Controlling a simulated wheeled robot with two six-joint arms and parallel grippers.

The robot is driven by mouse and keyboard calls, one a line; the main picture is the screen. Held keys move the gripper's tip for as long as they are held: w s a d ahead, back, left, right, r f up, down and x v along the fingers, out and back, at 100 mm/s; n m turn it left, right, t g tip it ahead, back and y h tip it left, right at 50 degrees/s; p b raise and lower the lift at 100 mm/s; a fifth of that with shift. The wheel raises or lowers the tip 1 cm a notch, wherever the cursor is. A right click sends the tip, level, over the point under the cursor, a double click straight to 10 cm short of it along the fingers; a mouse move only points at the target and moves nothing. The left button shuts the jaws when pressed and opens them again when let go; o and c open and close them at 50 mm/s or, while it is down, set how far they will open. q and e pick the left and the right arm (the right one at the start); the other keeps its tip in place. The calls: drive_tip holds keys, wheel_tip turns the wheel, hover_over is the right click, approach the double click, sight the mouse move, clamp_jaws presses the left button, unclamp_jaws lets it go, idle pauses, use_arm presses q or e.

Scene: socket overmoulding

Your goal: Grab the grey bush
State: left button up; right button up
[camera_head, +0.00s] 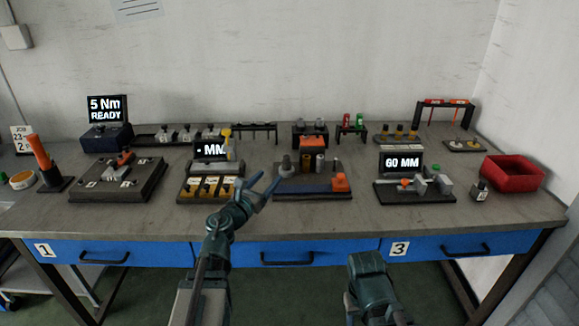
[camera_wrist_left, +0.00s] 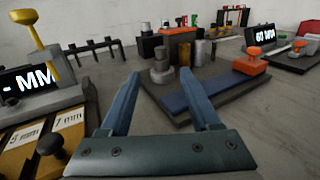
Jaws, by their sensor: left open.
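A grey stepped round piece, which looks like the grey bush (camera_head: 286,166), stands upright on the left end of a dark fixture (camera_head: 298,195) with a blue strip. In the left wrist view the grey bush (camera_wrist_left: 162,69) stands beyond my fingertips, roughly in line with the gap between them. My left gripper (camera_head: 269,179) is open and empty, in front of the fixture and apart from the bush. Its two blue fingers also show in the left wrist view (camera_wrist_left: 159,75). Of my right arm only a dark link shows at the bottom; its fingers are not visible.
Left is a gauge stand (camera_head: 209,187) with yellow plates and a tall yellow plunger (camera_wrist_left: 36,35). A black rack (camera_head: 254,128) stands behind. The table front is clear.

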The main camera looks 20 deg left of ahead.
sight(285, 160)
use_arm(q)
drive_tip(key=w, duration=0.2)
drive_tip(key=w+d, duration=0.1)
drive_tip(key=w, duration=0.4)
drive_tip(key=shift+w+d, duration=0.15)
drive_tip(key=shift+w, duration=0.05)
drive_tip(key=shift+w, duration=0.15)
drive_tip(key=w, duration=0.2)
drive_tip(key=w+d, duration=0.1)
drive_tip(key=w, duration=0.2)
drive_tip(key=shift+d, duration=0.1)
drive_tip(key=shift+s, duration=0.15)
clamp_jaws()
